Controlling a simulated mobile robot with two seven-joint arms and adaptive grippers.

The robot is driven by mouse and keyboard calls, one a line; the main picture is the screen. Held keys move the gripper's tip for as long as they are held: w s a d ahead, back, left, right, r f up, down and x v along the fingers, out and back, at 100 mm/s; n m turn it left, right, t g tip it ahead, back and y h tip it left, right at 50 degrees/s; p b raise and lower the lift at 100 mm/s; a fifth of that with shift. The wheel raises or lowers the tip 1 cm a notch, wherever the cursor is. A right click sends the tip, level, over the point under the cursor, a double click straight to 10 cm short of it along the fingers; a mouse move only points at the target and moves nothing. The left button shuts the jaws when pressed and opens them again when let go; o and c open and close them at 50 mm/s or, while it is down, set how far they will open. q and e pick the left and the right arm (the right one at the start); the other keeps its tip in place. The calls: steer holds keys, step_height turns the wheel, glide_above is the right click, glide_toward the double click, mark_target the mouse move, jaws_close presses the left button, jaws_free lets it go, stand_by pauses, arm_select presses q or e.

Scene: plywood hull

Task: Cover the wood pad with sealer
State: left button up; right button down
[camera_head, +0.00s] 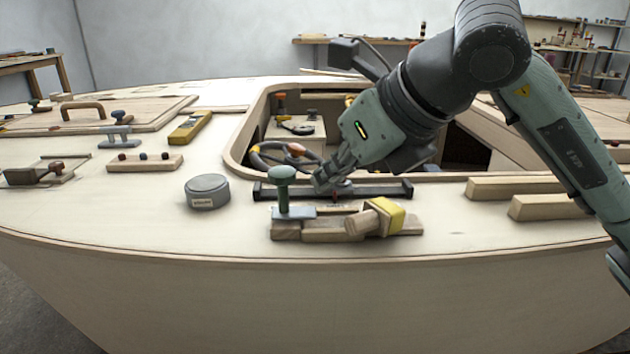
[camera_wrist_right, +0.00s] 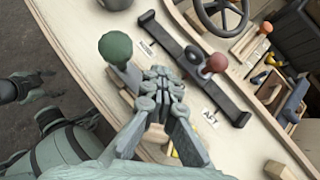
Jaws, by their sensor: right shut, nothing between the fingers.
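My right gripper (camera_head: 325,184) is shut and empty above the hull deck, by the black bar with a red knob; its closed fingertips (camera_wrist_right: 163,85) fill the middle of the wrist view. Just in front are several small wood blocks (camera_head: 287,230), one tilted; I cannot tell which is the wood pad. A green-knobbed tool (camera_head: 284,190) stands on their left end and shows left of the fingers in the wrist view (camera_wrist_right: 115,48). A yellow-topped wood block (camera_head: 388,214) leans at their right. A round grey tin (camera_head: 207,190) with an unreadable label stands left. My left gripper cannot be made out clearly.
The black bar (camera_head: 385,190) lies along the front of the cockpit opening. Two wood strips (camera_head: 515,187) lie at the right. A yellow level (camera_head: 190,127) and a block with dark knobs (camera_head: 145,162) lie left. The front deck strip is clear.

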mark_target(379, 198)
steer(key=shift+d, duration=0.7)
steer(key=shift+w+d+f+b, duration=0.1)
steer(key=shift+d+b, duration=0.65)
steer(key=shift+d, duration=0.55)
steer(key=shift+d+f+b, duration=0.1)
steer(key=shift+d+b, duration=0.6)
steer(key=shift+d, duration=0.6)
steer(key=shift+w+d+f+b, duration=0.1)
steer(key=shift+d+b, duration=0.85)
steer(key=shift+d, duration=1.75)
step_height(379, 198, up, 6)
steer(key=p, duration=0.4)
steer(key=shift+p, duration=0.35)
step_height(379, 198, up, 3)
steer(key=shift+r+p, duration=0.1)
steer(key=shift+p, duration=1.05)
